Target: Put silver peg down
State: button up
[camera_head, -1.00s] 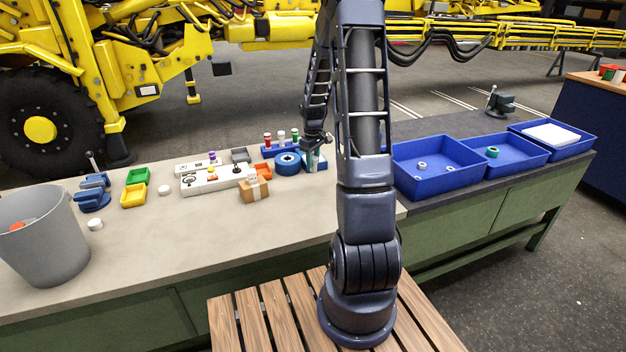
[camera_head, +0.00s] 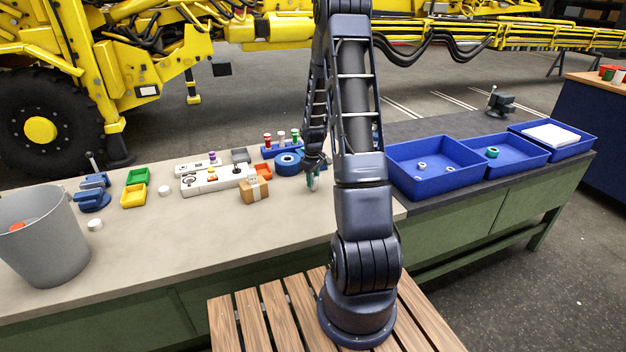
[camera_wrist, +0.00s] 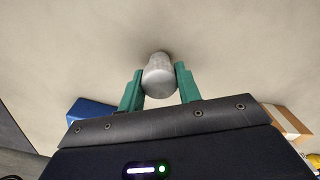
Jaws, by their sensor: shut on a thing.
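The silver peg (camera_wrist: 159,76) is a short grey cylinder, held between the green fingertips of my gripper (camera_wrist: 160,84) in the wrist view. Its end points at the bare grey bench top, with a soft dark shadow beside it; whether it touches the bench I cannot tell. In the head view my gripper (camera_head: 312,184) is low over the bench, right of the cardboard box and in front of the blue ring. The peg cannot be made out clearly there.
A cardboard box (camera_head: 254,189) and a blue ring (camera_head: 287,164) stand near my gripper. A blue rack (camera_head: 268,152) holds several coloured-top pegs behind. A large blue bin (camera_head: 437,184) is to the right.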

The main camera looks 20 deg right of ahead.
jog(key=shift+f, duration=0.1)
jog(key=o, duration=1.2)
jog(key=shift+c, duration=0.2)
jog(key=s+a+r+m+t, duration=0.1)
jog(key=s+a+r, duration=0.15)
jog(key=r, duration=0.85)
jog(key=s+a+r+m, duration=0.1)
jog(key=s+r, duration=0.3)
jog(key=r, duration=0.8)
jog(key=s+a+r+m+t, duration=0.1)
jog(key=s+r, duration=0.3)
jog(key=s, duration=0.4)
jog(key=s+a+r+m+t, duration=0.1)
jog(key=s+a+r+m, duration=0.1)
jog(key=s, duration=0.7)
jog(key=s+a+r+m+t, duration=0.1)
jog(key=s+a+r, duration=0.2)
jog(key=s+r, duration=0.3)
jog(key=s, duration=0.3)
jog(key=shift+s+a+m+t, duration=0.15)
jog(key=shift+a+m+t, duration=0.15)
jog(key=shift+m, duration=0.1)
jog(key=shift+d, duration=0.1)
